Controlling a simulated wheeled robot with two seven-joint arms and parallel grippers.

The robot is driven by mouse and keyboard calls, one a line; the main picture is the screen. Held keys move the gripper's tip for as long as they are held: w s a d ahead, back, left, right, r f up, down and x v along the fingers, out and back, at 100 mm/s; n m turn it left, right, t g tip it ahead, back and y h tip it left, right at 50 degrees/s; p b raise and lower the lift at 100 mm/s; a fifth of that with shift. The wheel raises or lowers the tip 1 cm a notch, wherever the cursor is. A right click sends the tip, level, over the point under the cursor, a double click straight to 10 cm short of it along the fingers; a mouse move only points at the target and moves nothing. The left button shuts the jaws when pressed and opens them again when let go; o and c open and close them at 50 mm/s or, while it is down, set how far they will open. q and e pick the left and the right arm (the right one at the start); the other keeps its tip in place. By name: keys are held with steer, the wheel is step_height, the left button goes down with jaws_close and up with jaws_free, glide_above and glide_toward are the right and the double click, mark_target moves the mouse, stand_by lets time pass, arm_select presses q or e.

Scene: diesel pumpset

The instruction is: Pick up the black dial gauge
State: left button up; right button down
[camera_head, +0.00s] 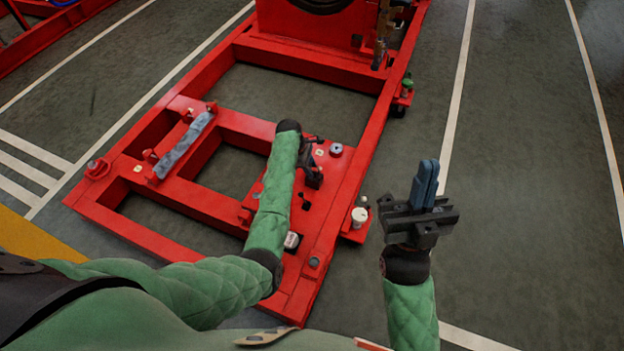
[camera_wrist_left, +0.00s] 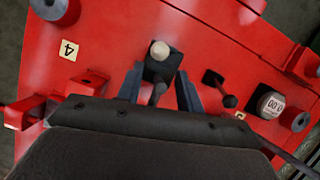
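My left gripper (camera_wrist_left: 160,70) is low over the red plate, its two fingers apart in the left wrist view. Between them stands a small black block with a pale round top (camera_wrist_left: 160,50) and a dark stem; I see no clear contact. A dark round meter with a white face and digits (camera_wrist_left: 270,104) lies to the right of the fingers; it also shows in the head view (camera_head: 292,241). I cannot tell which of these is the dial gauge. In the head view my left arm hides part of the plate. My right gripper (camera_head: 425,183) has its fingers together, empty, right of the frame.
The red frame (camera_head: 335,235) has raised beams and open gaps. A small black ball-ended lever (camera_wrist_left: 222,90), a grey cylinder (camera_head: 336,149) and a "4" tag (camera_wrist_left: 69,50) are near my left gripper. A white-topped cylinder (camera_head: 359,216) stands at the frame's right edge. The floor at right is clear.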

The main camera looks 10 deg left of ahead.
arm_select(q)
jaws_close()
stand_by(1.4)
